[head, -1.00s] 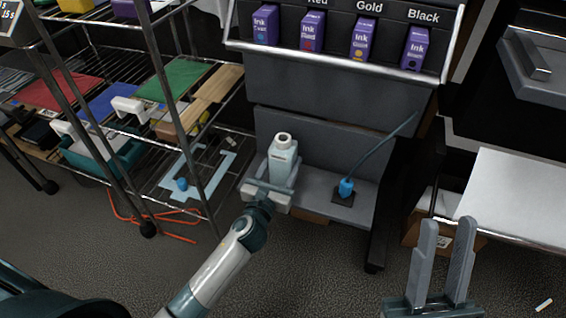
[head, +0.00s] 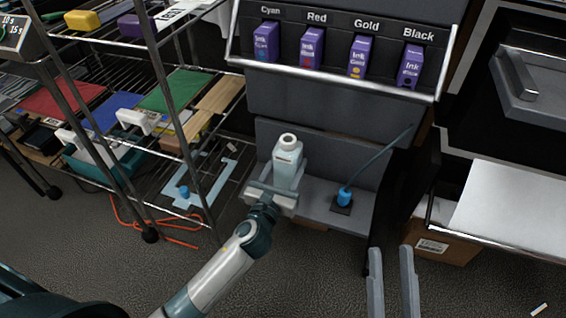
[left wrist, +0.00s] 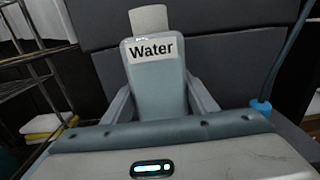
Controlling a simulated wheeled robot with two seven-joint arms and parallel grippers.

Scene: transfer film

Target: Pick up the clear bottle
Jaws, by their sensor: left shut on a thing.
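The clear bottle (head: 287,165), pale and translucent with a white cap, stands upright at the grey shelf below the ink rack. In the left wrist view the bottle (left wrist: 158,90) fills the middle, with a "Water" label and a finger on each side. My left gripper (head: 285,184) is shut on its lower part. The bottle's base is hidden by the gripper, so I cannot tell whether it touches the shelf. My right gripper (head: 391,252) is open and empty at the bottom right, well away from the bottle.
A blue-based item with a thin stem (head: 344,196) stands on the shelf (head: 320,203) right of the bottle. The wire rack (head: 150,237) is close on the left. Ink boxes (head: 357,58) sit above. A white-topped tray (head: 510,207) and cardboard box (head: 440,247) are at right.

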